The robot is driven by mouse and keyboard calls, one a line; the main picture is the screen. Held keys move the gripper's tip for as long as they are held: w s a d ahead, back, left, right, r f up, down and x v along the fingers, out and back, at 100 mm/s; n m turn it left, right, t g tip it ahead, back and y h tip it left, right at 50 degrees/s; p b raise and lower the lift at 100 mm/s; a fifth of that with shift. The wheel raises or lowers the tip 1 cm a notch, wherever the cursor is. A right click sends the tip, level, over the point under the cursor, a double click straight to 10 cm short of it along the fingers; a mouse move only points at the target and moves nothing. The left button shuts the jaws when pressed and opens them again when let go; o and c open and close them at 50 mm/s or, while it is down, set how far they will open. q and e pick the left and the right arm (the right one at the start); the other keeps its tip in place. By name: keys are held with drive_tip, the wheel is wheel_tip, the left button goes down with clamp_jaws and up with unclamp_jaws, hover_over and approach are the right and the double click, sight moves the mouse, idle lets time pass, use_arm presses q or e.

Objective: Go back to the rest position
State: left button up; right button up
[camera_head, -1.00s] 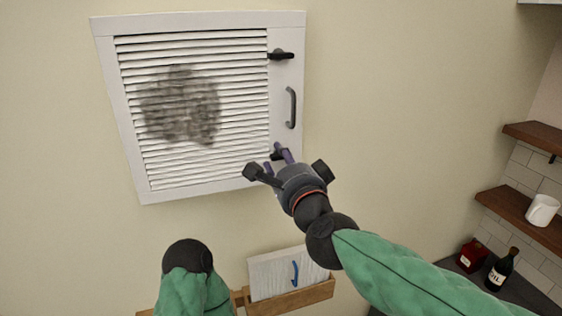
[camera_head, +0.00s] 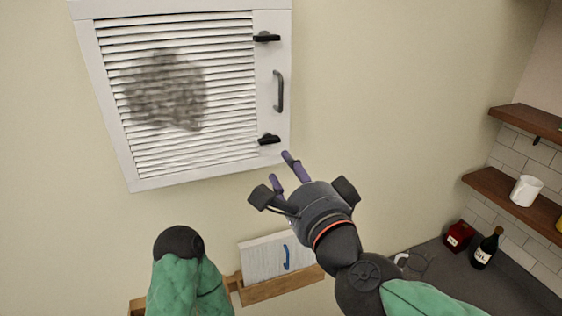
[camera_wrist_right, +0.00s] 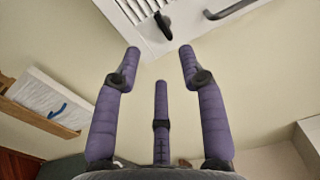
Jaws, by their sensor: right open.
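My right gripper (camera_head: 283,172) is open and empty in the head view, in front of the wall just below the lower right corner of a white louvred panel (camera_head: 282,120). Its purple fingers (camera_wrist_right: 160,70) are spread apart in the right wrist view with nothing between them. The panel has a grey handle (camera_head: 279,91), an upper black latch (camera_head: 266,37) and a lower black latch (camera_head: 269,139). A dark smudge (camera_head: 165,90) covers part of the slats. My left arm shows at the bottom left, but its gripper is not visible.
A wooden wall holder (camera_head: 280,287) carries a whitish board with a blue mark (camera_head: 262,262). At the right are wooden shelves (camera_head: 490,184) with a white mug (camera_head: 526,190). A red container (camera_head: 458,236) and dark bottle (camera_head: 485,250) stand on the dark counter (camera_head: 440,282).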

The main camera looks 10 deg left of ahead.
drive_tip(key=shift+s+d, duration=0.3)
drive_tip(key=shift+s, duration=0.15)
